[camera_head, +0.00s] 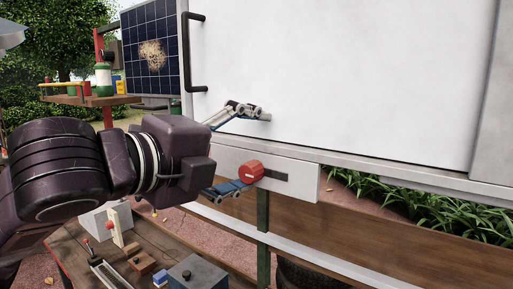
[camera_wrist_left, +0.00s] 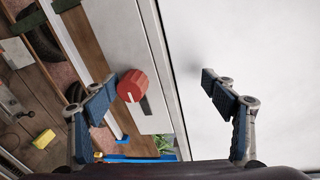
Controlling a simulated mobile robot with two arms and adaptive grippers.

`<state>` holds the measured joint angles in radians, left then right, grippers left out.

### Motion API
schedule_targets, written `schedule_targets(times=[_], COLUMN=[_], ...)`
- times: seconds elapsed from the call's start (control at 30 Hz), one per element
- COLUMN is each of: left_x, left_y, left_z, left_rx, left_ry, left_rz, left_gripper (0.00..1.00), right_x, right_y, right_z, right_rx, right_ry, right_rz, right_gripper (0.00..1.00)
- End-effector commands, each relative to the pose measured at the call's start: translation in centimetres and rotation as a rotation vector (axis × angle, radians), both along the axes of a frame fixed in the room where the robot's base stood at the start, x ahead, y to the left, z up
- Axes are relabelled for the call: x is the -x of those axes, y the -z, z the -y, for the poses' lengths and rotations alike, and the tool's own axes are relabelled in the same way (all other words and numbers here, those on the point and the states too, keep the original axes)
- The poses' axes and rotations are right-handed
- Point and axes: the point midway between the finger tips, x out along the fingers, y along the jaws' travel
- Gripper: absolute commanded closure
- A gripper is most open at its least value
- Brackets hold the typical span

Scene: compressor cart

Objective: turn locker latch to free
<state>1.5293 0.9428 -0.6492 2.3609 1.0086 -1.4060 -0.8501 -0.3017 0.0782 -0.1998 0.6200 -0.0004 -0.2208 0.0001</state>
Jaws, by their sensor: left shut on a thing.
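The locker latch is a round red knob (camera_head: 251,172) on a pale plate (camera_head: 306,182) below the large white door (camera_head: 340,70). A dark bar or slot runs to the right of it. In the left wrist view the red knob (camera_wrist_left: 132,86) bears a white line and sits between the fingertips, close to the left one. My left gripper (camera_head: 252,150) is shut on the red knob, though its fingers look widely spread. Its lower finger meets the knob's left side; its upper finger lies before the door. The right gripper is not in view.
A black handle (camera_head: 190,55) stands out from the door's left edge. A wooden rail (camera_head: 400,250) runs below the plate. At lower left a bench carries a grey box (camera_head: 197,272) and small parts. Grass shows behind the rail.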

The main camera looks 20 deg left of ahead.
Motion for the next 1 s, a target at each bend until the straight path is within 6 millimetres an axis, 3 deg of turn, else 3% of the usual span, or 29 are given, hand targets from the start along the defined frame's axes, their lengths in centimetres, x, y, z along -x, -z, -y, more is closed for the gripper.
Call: schedule_targets(times=[0.03,0.27,0.33,0.47,0.7,1.0], left_x=[0.8,2.4,2.8,3.7,5.2,6.7], left_y=[-2.3,-2.3,-2.3,-2.0,-1.7,-1.5], left_z=[-0.2,-0.7,-0.8,-1.2,-1.7,-2.3], left_rx=[0.019,0.019,0.019,0.017,0.015,0.014], left_ry=[0.003,0.005,0.005,0.004,0.004,0.004], left_rz=[0.056,0.055,0.056,0.05,0.042,0.039], left_gripper=[0.43,0.49,0.58,0.58,0.58,0.58], right_x=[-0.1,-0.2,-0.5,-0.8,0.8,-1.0], right_y=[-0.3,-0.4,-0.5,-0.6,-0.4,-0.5], right_z=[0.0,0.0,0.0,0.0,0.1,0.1], right_rx=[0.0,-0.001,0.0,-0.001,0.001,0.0], right_ry=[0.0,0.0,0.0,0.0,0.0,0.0], right_rz=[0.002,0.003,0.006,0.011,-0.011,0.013], right_gripper=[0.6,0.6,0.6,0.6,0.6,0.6])
